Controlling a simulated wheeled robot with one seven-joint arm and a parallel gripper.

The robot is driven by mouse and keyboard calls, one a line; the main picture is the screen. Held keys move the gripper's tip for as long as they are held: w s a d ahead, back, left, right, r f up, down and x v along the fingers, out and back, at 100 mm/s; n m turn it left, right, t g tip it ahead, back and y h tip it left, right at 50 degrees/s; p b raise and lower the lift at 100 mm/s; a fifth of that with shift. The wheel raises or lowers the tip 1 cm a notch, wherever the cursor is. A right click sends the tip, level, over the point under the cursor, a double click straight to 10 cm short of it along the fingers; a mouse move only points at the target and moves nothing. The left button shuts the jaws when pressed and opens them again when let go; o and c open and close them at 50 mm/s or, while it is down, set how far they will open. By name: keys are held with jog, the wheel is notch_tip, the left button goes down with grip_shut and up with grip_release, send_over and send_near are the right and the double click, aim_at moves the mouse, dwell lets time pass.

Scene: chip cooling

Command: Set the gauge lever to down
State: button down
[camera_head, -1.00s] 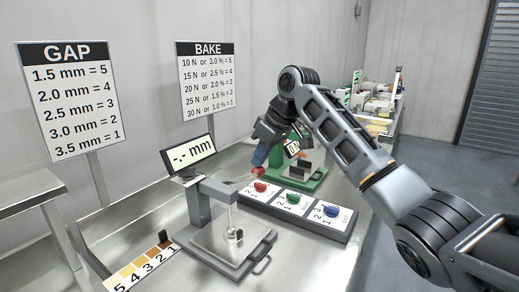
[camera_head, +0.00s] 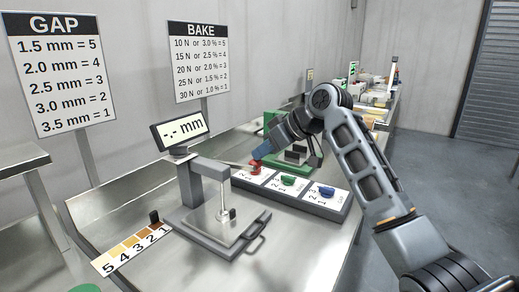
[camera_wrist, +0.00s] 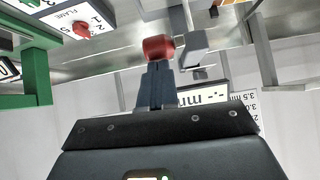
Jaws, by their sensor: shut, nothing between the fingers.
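The gauge (camera_head: 190,190) is a grey stand with a tilted display (camera_head: 180,132) reading "-.- mm", a vertical rod and a flat plate. My gripper (camera_head: 262,150) is shut and empty, beyond and right of the gauge's upper arm, above the dial panel. In the wrist view, its closed fingers (camera_wrist: 156,80) point at a red block (camera_wrist: 158,47), apparently the lever's knob, right at the fingertips. I cannot tell whether they touch. The gauge's grey arm lies just right of it there. The lever's angle is mostly hidden by my gripper.
A panel with red, green (camera_head: 288,180) and blue (camera_head: 327,191) dials stands right of the gauge. A green press-like device (camera_head: 312,160) is behind it. A numbered colour strip (camera_head: 134,249) lies at the front left. The bench's front right is clear.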

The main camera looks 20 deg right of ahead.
jog(key=shift+s+d+f+t+y+b, duration=0.15)
jog(key=shift+f+t+y+b, duration=0.1)
jog(key=shift+f+b, duration=0.3)
jog(key=shift+s+d+f+t+y+b, duration=0.15)
jog(key=shift+f+t+b, duration=0.15)
jog(key=shift+f, duration=0.35)
